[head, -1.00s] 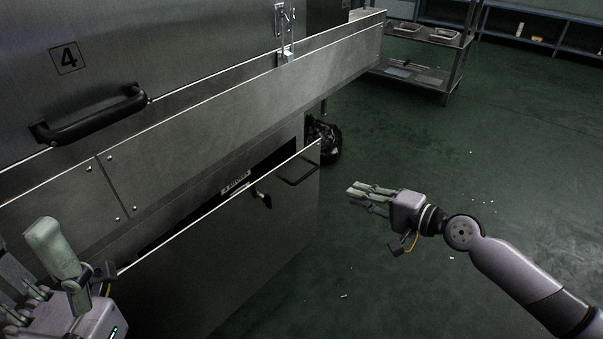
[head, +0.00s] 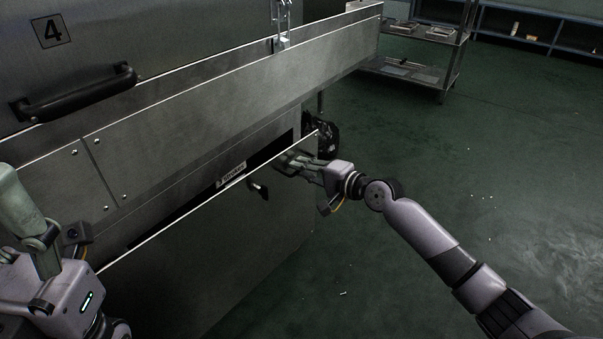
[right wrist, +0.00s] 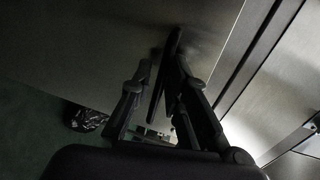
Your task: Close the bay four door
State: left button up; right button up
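A grey metal door panel (head: 215,255) under the bay marked 4 (head: 47,31) stands ajar, with a dark gap along its top edge. A black lever (head: 258,189) sits near that edge. My right gripper (head: 290,163) is at the panel's upper right corner, covering most of its bar handle. In the right wrist view the dark bar handle (right wrist: 166,72) lies between the two fingers (right wrist: 163,88); they look spread around it, with a gap on the left side. My left gripper (head: 25,220) is at the left edge, partly cut off, away from the panel.
A long black handle (head: 75,93) is on the upper panel, and a latch (head: 281,35) hangs at its right. A metal ledge (head: 200,110) juts out above the door panel. A black bag (head: 325,135) lies behind its right end. A rack (head: 410,70) stands farther back.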

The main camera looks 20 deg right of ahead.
jog(key=shift+w+a, duration=0.2)
jog(key=shift+w, duration=0.05)
jog(key=shift+c, duration=0.5)
grip_shut()
